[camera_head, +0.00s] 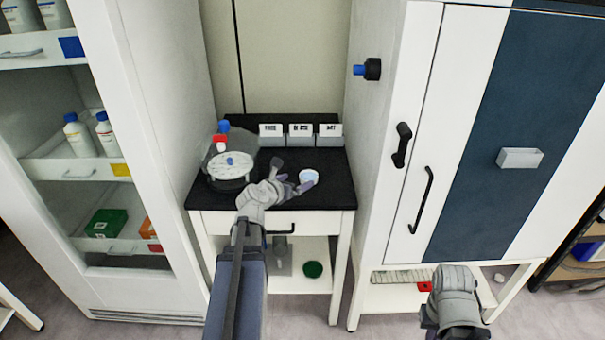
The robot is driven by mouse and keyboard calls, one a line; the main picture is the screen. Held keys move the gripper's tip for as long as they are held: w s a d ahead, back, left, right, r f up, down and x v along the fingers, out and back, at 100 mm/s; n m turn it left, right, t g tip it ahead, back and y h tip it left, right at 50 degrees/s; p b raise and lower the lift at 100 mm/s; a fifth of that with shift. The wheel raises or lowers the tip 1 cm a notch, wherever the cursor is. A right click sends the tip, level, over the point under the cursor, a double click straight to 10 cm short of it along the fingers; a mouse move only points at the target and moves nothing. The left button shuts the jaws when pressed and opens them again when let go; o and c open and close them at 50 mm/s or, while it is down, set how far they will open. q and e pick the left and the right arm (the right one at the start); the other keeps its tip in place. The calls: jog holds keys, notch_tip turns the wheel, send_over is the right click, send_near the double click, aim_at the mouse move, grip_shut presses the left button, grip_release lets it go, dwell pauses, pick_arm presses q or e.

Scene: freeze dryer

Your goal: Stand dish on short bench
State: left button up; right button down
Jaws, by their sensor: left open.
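A small white dish with a pale bluish inside (309,175) is at the short bench (333,197), a low white bench with a black top. It appears to rest on the black top, right of the middle. My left gripper (292,174) is open, with its fingers spread just left of the dish. One fingertip overlaps the dish's lower edge; I cannot tell whether they touch. My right gripper (446,318) hangs low at the right, in front of the tall cabinet, away from the bench. Its fingers do not show clearly.
A round device with a white disc (231,168) stands on the bench's left side. Several labelled boxes (300,130) line the back. A tall white and blue cabinet (425,110) flanks the right, an open shelf unit (75,170) the left. The bench's front right is clear.

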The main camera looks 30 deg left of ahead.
pick_arm(q)
jog(key=shift+p+v, duration=0.45)
jog(key=shift+v, duration=1.45)
jog(key=s+d+f+m+g+h, duration=0.1)
jog(key=d+f+m+g+h, duration=0.15)
jog(key=d+m, duration=0.55)
jog(key=s+d+f+m+g+h, duration=0.1)
jog(key=d+f+m+g, duration=0.25)
jog(key=d+m, duration=0.4)
jog(key=s+d+f+m+g+h, duration=0.15)
jog(key=d+f+m, duration=0.35)
jog(key=d, duration=0.6)
jog(key=s+d+f+m+g+y, duration=0.2)
jog(key=s+d+m+g+y, duration=0.3)
jog(key=m, duration=1.5)
jog(key=s+d+g, duration=0.1)
jog(key=s+d, duration=0.4)
jog(key=s, duration=0.2)
jog(key=shift+s+d+f+m+y, duration=0.2)
jog(key=shift+s+f+m+y, duration=0.05)
jog(key=shift+s+m+y, duration=0.1)
jog(key=shift+g, duration=0.25)
